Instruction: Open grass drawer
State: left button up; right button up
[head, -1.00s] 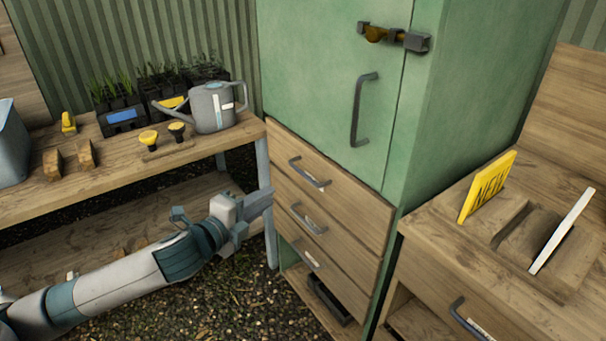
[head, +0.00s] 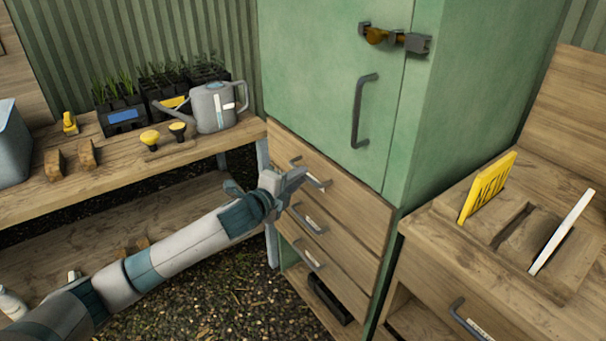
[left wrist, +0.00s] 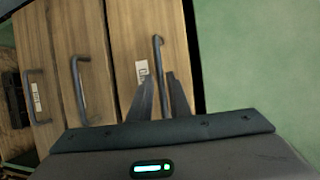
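Three wooden drawers are stacked under the green cabinet: top (head: 352,190), middle (head: 340,222) and bottom (head: 328,264). All three look shut. Each has a dark bar handle and a small label; I cannot read which one says grass. My left gripper (head: 302,178) is at the top drawer's handle (head: 318,181) and partly covers it. In the left wrist view the two fingers (left wrist: 160,77) are apart, with the top handle (left wrist: 159,52) in line between them. I cannot tell whether they touch it. The middle handle (left wrist: 78,88) and bottom handle (left wrist: 33,95) are to the left.
The green cabinet (head: 330,80) above has a closed, latched door. A wooden bench (head: 90,185) with a watering can (head: 213,107) and plant trays stands at left. Another bench (head: 450,235) with a yellow sign (head: 487,187) stands at right, close to the drawers.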

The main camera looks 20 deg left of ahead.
pick_arm(q)
jog(key=shift+x, duration=1.4)
grip_shut()
jog(key=shift+s+a, duration=0.1)
jog(key=shift+s, duration=0.05)
